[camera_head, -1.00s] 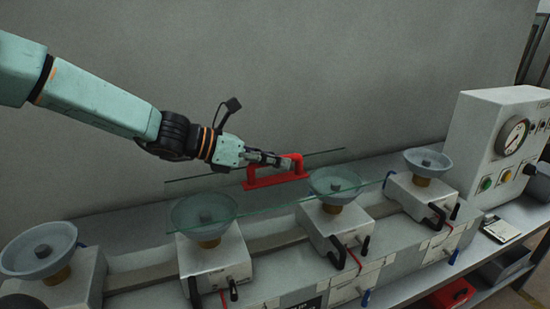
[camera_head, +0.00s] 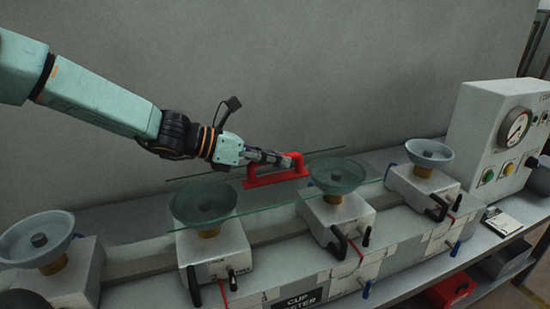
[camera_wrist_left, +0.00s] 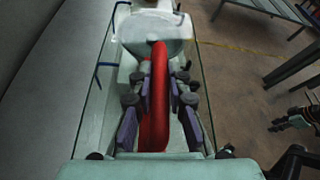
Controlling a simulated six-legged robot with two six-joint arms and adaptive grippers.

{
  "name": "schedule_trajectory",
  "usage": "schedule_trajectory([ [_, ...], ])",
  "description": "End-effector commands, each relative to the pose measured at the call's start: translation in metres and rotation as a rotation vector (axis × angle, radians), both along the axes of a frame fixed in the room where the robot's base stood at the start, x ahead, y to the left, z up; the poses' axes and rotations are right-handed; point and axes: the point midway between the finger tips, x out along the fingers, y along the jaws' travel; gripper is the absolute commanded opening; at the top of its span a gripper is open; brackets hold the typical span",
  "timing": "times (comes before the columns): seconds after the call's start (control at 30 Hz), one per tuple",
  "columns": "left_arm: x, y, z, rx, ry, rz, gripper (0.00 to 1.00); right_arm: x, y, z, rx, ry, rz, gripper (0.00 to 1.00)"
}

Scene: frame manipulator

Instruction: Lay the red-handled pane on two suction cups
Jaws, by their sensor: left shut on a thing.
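The clear glass pane (camera_head: 262,207) shows mainly by its thin green edges, and it lies roughly level across the two middle suction cups. Its red handle (camera_head: 262,181) stands on top. My left gripper (camera_head: 284,160) is shut on the handle; the wrist view shows the red bar (camera_wrist_left: 158,105) between its fingers. The left-middle cup (camera_head: 204,204) and right-middle cup (camera_head: 337,176) show through the glass. I cannot tell whether the pane touches their rims. A dark shape at the right of the wrist view may be my right gripper (camera_wrist_left: 294,119); its jaws are unclear.
Outer cups stand at the left (camera_head: 38,240) and right (camera_head: 430,152), clear of the pane. Each cup sits on a white block with black levers. A gauge box (camera_head: 490,140) rises at the right end. A grey wall is behind the bench.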

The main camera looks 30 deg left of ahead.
Motion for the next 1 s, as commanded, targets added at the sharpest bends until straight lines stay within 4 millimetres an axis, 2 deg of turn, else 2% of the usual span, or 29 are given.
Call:
schedule_trajectory([
  [0.2, -0.0015, 0.0002, 0.0032, -0.004, -0.004, 0.0, 0.0, 0.0, 0.0, 0.0043, 0.0, 0.0, 0.0, 0.4],
  [0.87, -0.0015, 0.0003, -0.0019, -0.003, -0.004, 0.001, 0.0, 0.0, 0.0, 0.0011, 0.0, 0.0, 0.0, 0.4],
  [0.9, -0.0015, 0.0002, -0.0018, -0.003, -0.004, 0.001, 0.17, 0.0, 0.0, 0.0011, 0.0, 0.0, 0.0, 0.4],
  [1.0, -0.0016, 0.0002, -0.0023, -0.003, -0.003, 0.001, 0.25, 0.0, 0.0, 0.0011, 0.0, 0.0, 0.0, 0.4],
])
